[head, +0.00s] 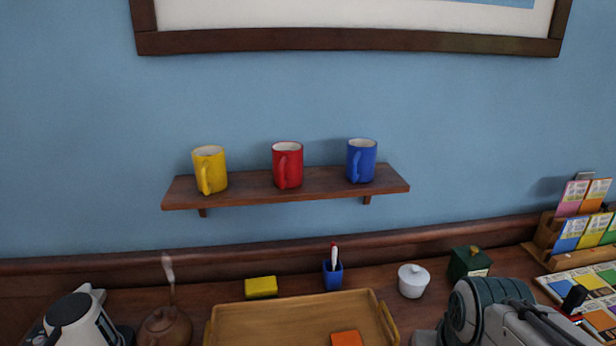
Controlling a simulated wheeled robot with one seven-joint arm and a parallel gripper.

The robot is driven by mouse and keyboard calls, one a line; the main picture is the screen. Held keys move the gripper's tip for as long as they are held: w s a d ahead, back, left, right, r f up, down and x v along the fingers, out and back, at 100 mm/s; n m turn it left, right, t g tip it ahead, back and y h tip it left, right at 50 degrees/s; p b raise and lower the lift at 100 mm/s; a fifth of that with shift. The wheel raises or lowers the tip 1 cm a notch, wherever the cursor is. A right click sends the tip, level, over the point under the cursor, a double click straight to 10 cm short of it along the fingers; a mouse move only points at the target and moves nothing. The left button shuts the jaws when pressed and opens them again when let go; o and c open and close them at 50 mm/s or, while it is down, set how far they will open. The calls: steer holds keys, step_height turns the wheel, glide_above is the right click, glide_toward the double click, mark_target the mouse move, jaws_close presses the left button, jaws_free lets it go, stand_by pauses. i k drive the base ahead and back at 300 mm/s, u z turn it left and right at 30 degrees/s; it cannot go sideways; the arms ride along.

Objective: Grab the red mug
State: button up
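The red mug (288,166) stands upright on a small wooden wall shelf (240,200), between two other mugs. Its handle faces the front, slightly left. A yellow mug (210,170) stands to its left and a blue mug (361,161) to its right, with clear gaps between them. Part of my grey arm shows at the lower right, well below and to the right of the shelf. My gripper's fingers cannot be made out in the head view.
A framed picture (340,40) hangs above. The space before the mugs looks clear.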

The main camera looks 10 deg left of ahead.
mark_target(287, 157)
steer(key=u, duration=0.5)
steer(key=k, duration=0.6)
steer(key=u, duration=0.7)
steer(key=i, duration=0.95)
steer(key=z, duration=0.65)
